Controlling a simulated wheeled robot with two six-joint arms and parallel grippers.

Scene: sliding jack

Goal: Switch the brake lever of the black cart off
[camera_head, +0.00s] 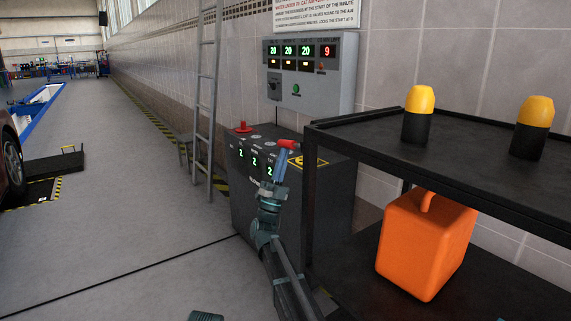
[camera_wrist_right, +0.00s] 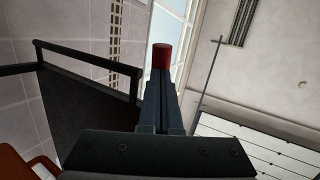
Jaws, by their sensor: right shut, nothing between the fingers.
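The black cart (camera_head: 432,176) stands at the right, with an upper and a lower shelf. A red-ended lever (camera_head: 288,144) shows beside the cart's near left corner, in front of a dark cabinet; I cannot tell for sure what it is mounted on. My right gripper (camera_head: 280,165) points up just below the red end, its fingers shut and empty. In the right wrist view the red end (camera_wrist_right: 162,56) shows right at the tips of the shut fingers (camera_wrist_right: 160,95); I cannot tell if they touch.
Two yellow-capped black bottles (camera_head: 418,114) stand on the upper shelf and an orange canister (camera_head: 425,245) on the lower. The dark cabinet (camera_head: 255,195) has green displays and a red knob. A ladder (camera_head: 207,100) leans on the wall.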

